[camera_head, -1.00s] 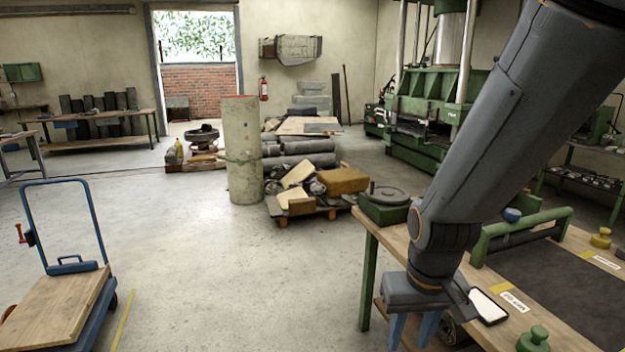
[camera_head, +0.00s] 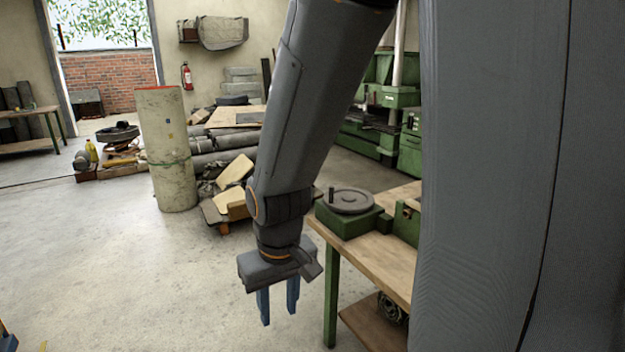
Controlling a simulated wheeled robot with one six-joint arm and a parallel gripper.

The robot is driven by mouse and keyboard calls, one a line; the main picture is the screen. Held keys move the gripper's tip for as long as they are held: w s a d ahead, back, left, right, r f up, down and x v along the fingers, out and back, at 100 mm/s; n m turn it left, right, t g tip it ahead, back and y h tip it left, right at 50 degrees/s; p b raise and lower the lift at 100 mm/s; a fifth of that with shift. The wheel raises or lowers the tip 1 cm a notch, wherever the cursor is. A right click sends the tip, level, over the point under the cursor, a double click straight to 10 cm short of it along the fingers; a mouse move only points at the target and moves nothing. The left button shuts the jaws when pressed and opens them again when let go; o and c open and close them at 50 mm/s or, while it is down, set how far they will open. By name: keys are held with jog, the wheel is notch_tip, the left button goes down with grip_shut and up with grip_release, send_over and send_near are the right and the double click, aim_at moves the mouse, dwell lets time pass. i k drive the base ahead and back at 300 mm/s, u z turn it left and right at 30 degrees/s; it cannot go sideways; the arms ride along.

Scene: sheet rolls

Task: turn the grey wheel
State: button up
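The grey wheel (camera_head: 351,200) lies flat on top of a green box (camera_head: 345,222) at the left end of the workbench (camera_head: 392,258). A dark upright handle stands on the wheel near its left edge. My gripper (camera_head: 278,306) hangs pointing down, left of the bench and nearer to me than the wheel. It is apart from the wheel. Its two blue fingers are spread with a gap between them, and nothing shows between them.
My own arm hides the right side of the view and most of the bench. A tall pale roll (camera_head: 168,150) stands behind at left, beside a pallet of scrap. A green machine (camera_head: 385,110) is at the back.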

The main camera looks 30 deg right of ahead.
aim_at(346, 201)
jog(key=z, duration=0.4)
jog(key=i, duration=1.15)
jog(key=z, duration=1.05)
jog(key=i, duration=0.35)
jog(key=z, duration=0.25)
